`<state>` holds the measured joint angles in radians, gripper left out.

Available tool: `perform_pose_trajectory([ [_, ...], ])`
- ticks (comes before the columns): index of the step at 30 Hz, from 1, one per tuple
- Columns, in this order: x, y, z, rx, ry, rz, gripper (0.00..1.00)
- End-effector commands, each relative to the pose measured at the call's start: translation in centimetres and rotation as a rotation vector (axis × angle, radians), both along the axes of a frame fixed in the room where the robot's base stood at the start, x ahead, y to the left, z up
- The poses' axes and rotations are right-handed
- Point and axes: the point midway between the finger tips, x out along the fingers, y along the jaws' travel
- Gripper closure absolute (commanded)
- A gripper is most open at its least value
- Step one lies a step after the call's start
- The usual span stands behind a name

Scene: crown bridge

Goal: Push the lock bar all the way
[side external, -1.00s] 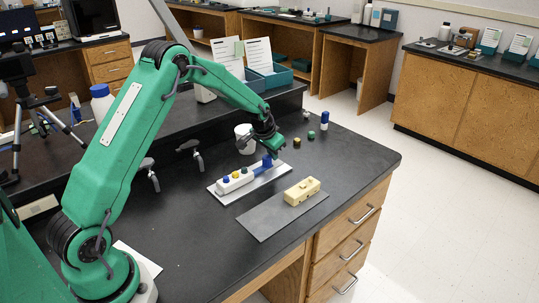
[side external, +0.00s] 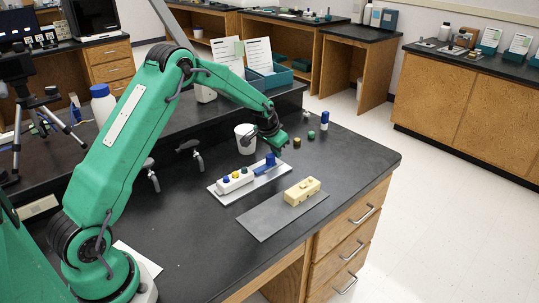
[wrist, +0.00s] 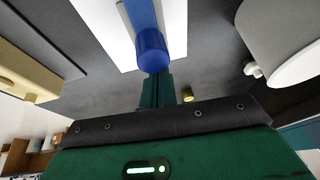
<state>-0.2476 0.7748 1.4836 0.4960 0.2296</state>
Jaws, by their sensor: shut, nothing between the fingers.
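The blue lock bar (side external: 265,170) lies on a white plate (side external: 286,172), with its end beside a white block (side external: 235,181) that carries coloured round tops. An upright blue post (side external: 270,158) stands on the bar. My gripper (side external: 281,147) is shut and empty, just beyond and to the right of the post. In the wrist view the blue post (wrist: 152,50) shows right in front of the green fingertips (wrist: 155,82). I cannot tell whether they touch.
A cream block (side external: 302,191) sits on a grey plate (side external: 268,219) at the near right. Small yellow (side external: 297,142) and green (side external: 311,135) pieces and a blue-topped bottle (side external: 325,121) lie farther back.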

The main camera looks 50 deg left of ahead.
Motion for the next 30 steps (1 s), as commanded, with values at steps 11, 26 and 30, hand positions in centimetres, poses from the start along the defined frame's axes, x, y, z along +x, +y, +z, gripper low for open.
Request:
perform_pose_trajectory([
  [11,0.1,0.0,2.3,0.001,-0.004,0.0,1.0],
  [26,0.1,0.0,5.1,0.001,-0.005,0.0,1.0],
  [30,0.1,0.0,5.9,0.001,-0.004,0.0,1.0],
])
